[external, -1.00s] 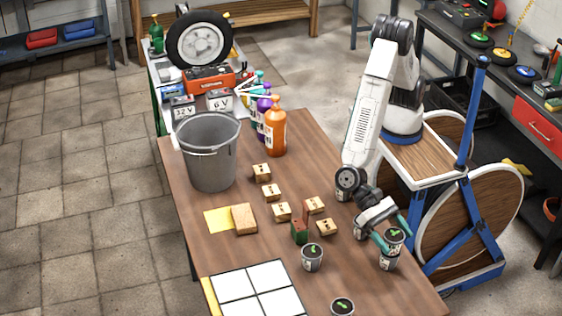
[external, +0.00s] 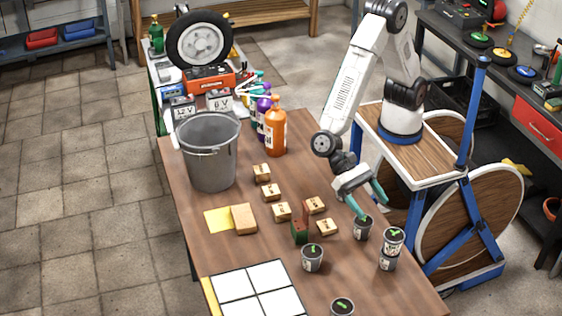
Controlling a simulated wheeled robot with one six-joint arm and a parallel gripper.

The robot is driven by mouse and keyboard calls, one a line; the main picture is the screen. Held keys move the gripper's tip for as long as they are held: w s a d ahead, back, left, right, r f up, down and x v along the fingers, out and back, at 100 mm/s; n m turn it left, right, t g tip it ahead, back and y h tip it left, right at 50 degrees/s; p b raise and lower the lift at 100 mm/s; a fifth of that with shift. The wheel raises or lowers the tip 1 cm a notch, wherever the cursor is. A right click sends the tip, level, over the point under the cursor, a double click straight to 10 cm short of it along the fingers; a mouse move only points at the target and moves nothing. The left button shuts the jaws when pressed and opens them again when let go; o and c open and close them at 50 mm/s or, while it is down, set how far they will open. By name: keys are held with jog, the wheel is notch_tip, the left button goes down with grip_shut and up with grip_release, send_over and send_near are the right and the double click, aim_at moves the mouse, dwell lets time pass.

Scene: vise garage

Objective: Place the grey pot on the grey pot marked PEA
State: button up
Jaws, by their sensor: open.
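A grey pot with a green seedling (external: 393,241) sits upright on top of another grey pot (external: 388,262) near the right edge of the table. The labels on these pots are too small to read, so I cannot tell which is marked PEA. My gripper (external: 371,207) is open and empty, left of and above the stack and apart from it. Its fingers are just above another grey pot with a seedling (external: 362,230). More seedling pots stand at the middle (external: 312,259) and the front edge of the picture (external: 343,306).
Several small wooden blocks (external: 282,211) and a dark green and red block (external: 299,232) lie left of the pots. A white grid board (external: 237,285) is at the front left. A large grey bucket (external: 211,165) and an orange bottle (external: 275,130) stand farther back.

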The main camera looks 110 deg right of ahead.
jog(key=s+d+r+n+h, duration=0.2)
jog(key=d+r+n, duration=0.2)
jog(key=d+r, duration=0.4)
jog(key=s+d+r+n+t+h, duration=0.1)
jog(key=s+d+n+h, duration=0.2)
jog(key=d, duration=0.9)
jog(key=s+d+r+n+t+h, duration=0.1)
jog(key=s+d+n+t+h, duration=0.1)
jog(key=s+d, duration=0.6)
jog(key=s+d+r+n+t+h, duration=0.2)
jog(key=s+d+n+h, duration=0.3)
jog(key=d, duration=1.2)
jog(key=shift+s, duration=0.7)
